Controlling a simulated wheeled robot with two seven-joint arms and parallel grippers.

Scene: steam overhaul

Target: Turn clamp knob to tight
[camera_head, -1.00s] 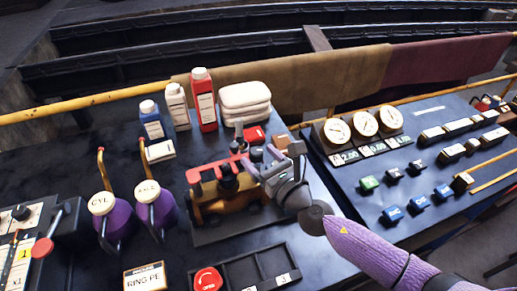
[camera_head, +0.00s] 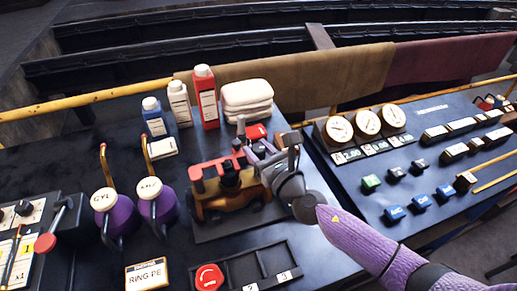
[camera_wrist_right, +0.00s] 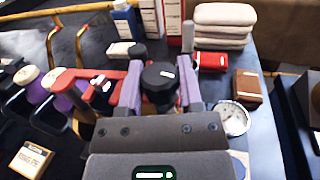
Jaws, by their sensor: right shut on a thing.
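The black clamp knob (camera_wrist_right: 160,80), with a white mark on its top, stands between the two purple fingers of my right gripper (camera_wrist_right: 160,92) in the right wrist view. The fingers are shut on its sides. In the head view my right gripper (camera_head: 259,158) reaches in from the right to the right end of a red and brass fixture (camera_head: 222,202). The knob is mostly hidden there by the fingers. A red bar of the fixture also shows left of the fingers in the right wrist view (camera_wrist_right: 85,76). My left gripper is out of view.
A red bottle (camera_head: 206,100) and folded cloths (camera_head: 247,96) stand behind the fixture. Purple oil cans (camera_head: 121,217) stand left of it. A tray (camera_head: 238,272) and a red button (camera_head: 208,278) are in front. Gauges (camera_head: 367,122) stand to the right.

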